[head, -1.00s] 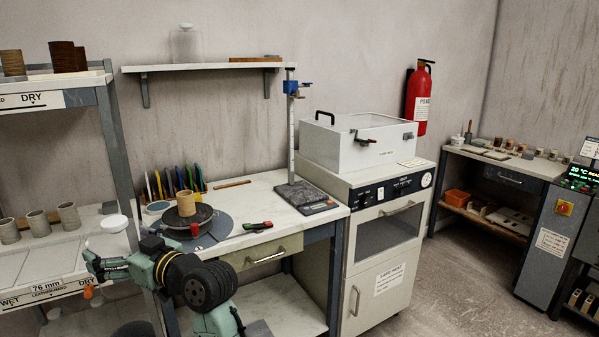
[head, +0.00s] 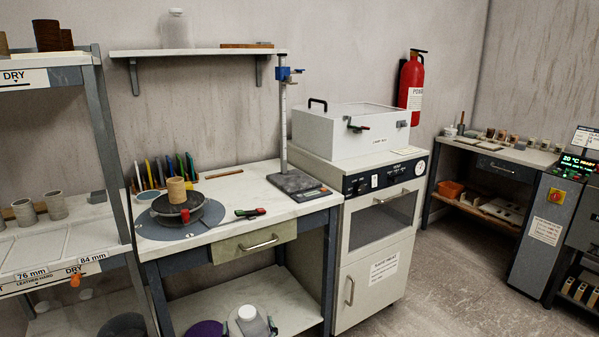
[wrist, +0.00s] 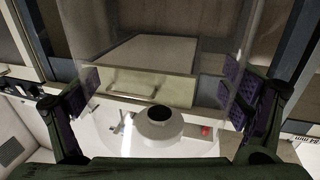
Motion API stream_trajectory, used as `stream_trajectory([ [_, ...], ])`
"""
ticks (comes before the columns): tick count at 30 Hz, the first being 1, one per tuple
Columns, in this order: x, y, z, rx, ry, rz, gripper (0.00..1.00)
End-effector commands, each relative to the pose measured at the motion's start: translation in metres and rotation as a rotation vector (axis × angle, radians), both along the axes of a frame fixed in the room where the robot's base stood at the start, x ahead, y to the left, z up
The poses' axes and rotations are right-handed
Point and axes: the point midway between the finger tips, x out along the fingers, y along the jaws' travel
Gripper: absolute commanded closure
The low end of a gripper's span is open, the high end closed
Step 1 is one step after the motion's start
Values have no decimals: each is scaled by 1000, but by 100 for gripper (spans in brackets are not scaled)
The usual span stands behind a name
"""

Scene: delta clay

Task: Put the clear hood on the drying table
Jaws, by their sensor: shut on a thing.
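In the wrist view my gripper (wrist: 162,97) is shut on a clear hood (wrist: 160,60). Its see-through walls span between the two finger pads, and a beige drawer front shows through them. A white round piece with a dark centre (wrist: 160,115) is also in that view; I cannot tell if it belongs to the hood. My gripper is not in the head view. A clear, white-topped object (head: 248,322) is cut off at the bottom there; I cannot tell if it is the held hood. No table label reads drying table; the left rack (head: 62,62) has DRY labels.
Another faint clear vessel (head: 177,30) stands on the wall shelf (head: 195,52). The workbench (head: 235,208) carries a wheel, tools and a stand. A white box (head: 350,130) sits on a cabinet. A side table (head: 500,150) holds small pieces. Floor shows at lower right.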

Motion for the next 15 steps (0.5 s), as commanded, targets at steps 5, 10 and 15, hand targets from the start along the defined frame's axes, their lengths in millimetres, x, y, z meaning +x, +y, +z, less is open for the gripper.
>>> stream_trajectory([
  [5, -10, -23, -35, 0, 1, -56, 37],
  [10, -20, -43, -60, -2, -1, -99, 37],
  [15, -31, -65, -84, 0, 1, -144, 37],
])
